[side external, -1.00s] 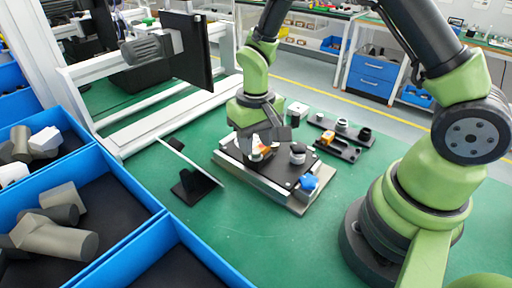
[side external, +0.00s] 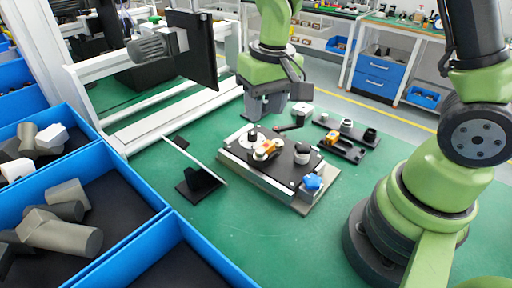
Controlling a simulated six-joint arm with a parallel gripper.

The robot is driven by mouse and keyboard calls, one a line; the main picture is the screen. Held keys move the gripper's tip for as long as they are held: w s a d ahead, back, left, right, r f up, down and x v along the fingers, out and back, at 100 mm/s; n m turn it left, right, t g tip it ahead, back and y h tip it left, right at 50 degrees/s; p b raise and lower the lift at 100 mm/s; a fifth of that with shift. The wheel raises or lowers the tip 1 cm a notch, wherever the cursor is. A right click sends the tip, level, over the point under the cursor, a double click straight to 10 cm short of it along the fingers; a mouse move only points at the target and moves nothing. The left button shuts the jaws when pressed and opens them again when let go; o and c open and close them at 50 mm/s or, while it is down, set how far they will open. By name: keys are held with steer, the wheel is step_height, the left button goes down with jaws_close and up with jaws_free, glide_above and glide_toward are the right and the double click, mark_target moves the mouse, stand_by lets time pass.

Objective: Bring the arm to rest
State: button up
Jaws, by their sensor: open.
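My gripper (side external: 264,108) is open and empty. It hangs pointing down above the back left part of a fixture plate (side external: 262,172), apart from it. The plate lies on the green bench and carries an orange and white part (side external: 267,149), a grey and black cylinder (side external: 302,153) and a blue knob (side external: 313,182). My green arm reaches in from the top right, and its upper part is cut off by the frame's top edge.
A black tray (side external: 340,147) with small parts lies right of the plate. A tilted panel on a black stand (side external: 196,183) is to its left. Blue bins (side external: 120,250) with grey fittings fill the left. A white frame with a motor (side external: 147,48) stands behind. The green bench in front is clear.

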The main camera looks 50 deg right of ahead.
steer(key=s+r+t+y, duration=0.1)
steer(key=s+r+t, duration=0.5)
steer(key=s+r, duration=0.8)
steer(key=shift+s+a+y, duration=0.15)
steer(key=shift+a+y, duration=0.15)
steer(key=shift+a, duration=0.05)
steer(key=shift+o, duration=0.4)
steer(key=shift+r, duration=0.1)
stand_by(1.8)
